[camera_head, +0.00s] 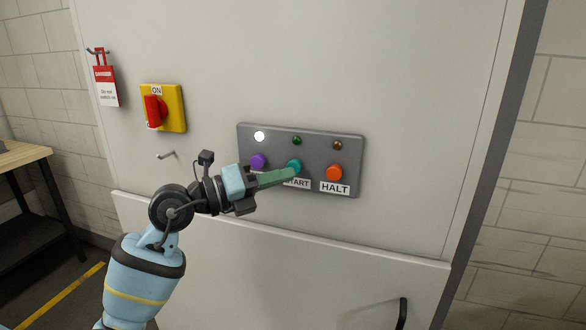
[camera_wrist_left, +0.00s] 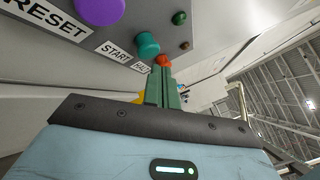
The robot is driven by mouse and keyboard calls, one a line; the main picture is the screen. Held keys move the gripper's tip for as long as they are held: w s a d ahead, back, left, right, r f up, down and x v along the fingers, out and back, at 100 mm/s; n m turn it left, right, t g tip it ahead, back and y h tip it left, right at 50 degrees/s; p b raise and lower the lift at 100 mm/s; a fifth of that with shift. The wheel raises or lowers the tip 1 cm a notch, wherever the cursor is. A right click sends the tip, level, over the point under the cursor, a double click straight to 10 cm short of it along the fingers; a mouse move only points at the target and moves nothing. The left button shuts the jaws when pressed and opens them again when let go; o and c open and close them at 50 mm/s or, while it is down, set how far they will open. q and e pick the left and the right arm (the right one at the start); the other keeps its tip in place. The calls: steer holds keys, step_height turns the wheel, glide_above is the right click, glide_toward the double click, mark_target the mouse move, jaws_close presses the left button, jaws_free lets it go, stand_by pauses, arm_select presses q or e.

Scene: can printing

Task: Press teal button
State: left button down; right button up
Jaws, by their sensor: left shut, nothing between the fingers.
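The teal button (camera_head: 294,165) sits in the middle of a grey control panel (camera_head: 345,150), above the START label (camera_head: 298,184). My left gripper (camera_head: 293,174) reaches in from the left, with its green fingers closed together and empty. In the head view its tips overlap the lower edge of the teal button. In the left wrist view the teal button (camera_wrist_left: 148,45) stands out from the panel just left of the fingertips (camera_wrist_left: 163,68). I cannot tell whether they touch. My right gripper is not in view.
A purple button (camera_head: 258,161) is left of the teal one, and an orange button (camera_head: 334,172) marked HALT is right. A white lamp (camera_head: 260,136) is bright on the panel. A red switch on a yellow plate (camera_head: 175,107) and a danger tag (camera_head: 106,88) are further left.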

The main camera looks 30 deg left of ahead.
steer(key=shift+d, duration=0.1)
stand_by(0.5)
arm_select(q)
steer(key=shift+w, duration=0.15)
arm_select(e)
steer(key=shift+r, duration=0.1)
arm_select(q)
steer(key=shift+w+a, duration=0.15)
steer(key=shift+w, duration=0.15)
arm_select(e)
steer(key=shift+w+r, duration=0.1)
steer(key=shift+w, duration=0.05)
arm_select(q)
steer(key=shift+w+a, duration=0.2)
steer(key=shift+w, duration=0.55)
stand_by(1.0)
steer(key=shift+s+d+p, duration=0.2)
steer(key=shift+s+p, duration=0.1)
steer(key=shift+s, duration=0.3)
steer(key=shift+s+d+p, duration=0.15)
steer(key=shift+s+p, duration=0.1)
steer(key=shift+s, duration=0.35)
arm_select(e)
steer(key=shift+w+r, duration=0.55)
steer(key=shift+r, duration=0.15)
